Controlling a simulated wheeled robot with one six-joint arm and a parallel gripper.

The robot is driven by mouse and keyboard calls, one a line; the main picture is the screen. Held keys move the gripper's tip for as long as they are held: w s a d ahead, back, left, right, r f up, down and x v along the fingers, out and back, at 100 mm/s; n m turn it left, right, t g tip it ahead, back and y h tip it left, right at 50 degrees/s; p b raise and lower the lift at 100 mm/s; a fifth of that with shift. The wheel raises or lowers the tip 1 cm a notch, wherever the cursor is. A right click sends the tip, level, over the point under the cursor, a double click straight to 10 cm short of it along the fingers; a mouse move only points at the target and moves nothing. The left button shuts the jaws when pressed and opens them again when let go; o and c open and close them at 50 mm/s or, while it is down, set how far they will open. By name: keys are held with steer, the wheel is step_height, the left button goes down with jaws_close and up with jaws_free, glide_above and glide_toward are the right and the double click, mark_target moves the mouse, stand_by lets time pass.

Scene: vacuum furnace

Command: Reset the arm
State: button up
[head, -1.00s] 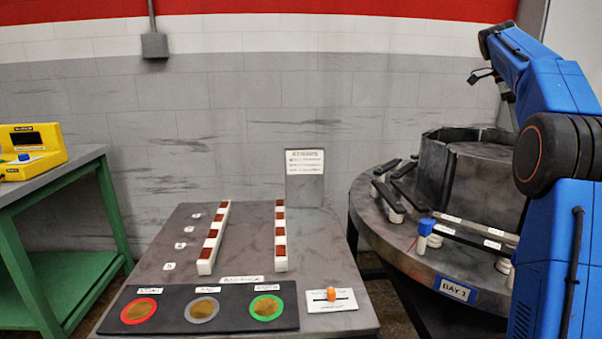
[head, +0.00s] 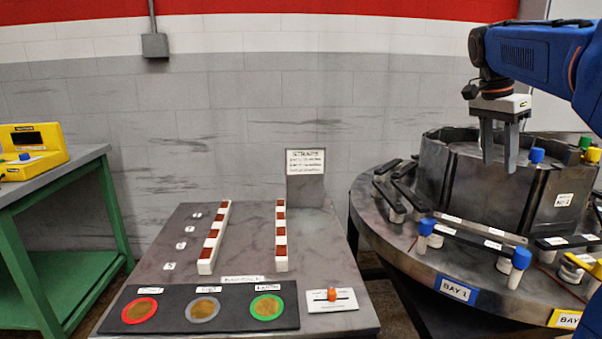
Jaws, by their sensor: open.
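My gripper (head: 498,165) hangs from my blue arm at the upper right of the head view. Its two grey fingers point down and stand apart with nothing between them. It shows in front of the dark cylindrical hub on the round table (head: 405,248). How near the fingers are to the hub, I cannot tell.
Black straps, white posts and blue-capped pieces (head: 520,263) ring the round table, with BAY 1 (head: 457,289) on its rim. A grey table (head: 160,235) holds two racks (head: 281,235), a black mat (head: 240,318) and a slider (head: 331,298). A yellow device (head: 30,150) sits on the green bench (head: 70,260).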

steer(key=s+a+f+n+t+y, duration=0.1)
steer(key=s+a+f+n, duration=0.4)
steer(key=s+f, duration=0.4)
steer(key=s+a+f+n+t+y, duration=0.1)
steer(key=s+a+f+n+t, duration=0.1)
steer(key=s+a+f+n, duration=0.3)
steer(key=s+a+f+n+t+y, duration=0.1)
steer(key=s+a+f+n, duration=0.4)
steer(key=s+f, duration=0.8)
steer(key=a+f, duration=0.1)
steer(key=a, duration=0.1)
steer(key=shift+s+a+n+t, duration=0.2)
steer(key=shift+a+n+t, duration=0.1)
steer(key=shift+a+n, duration=0.1)
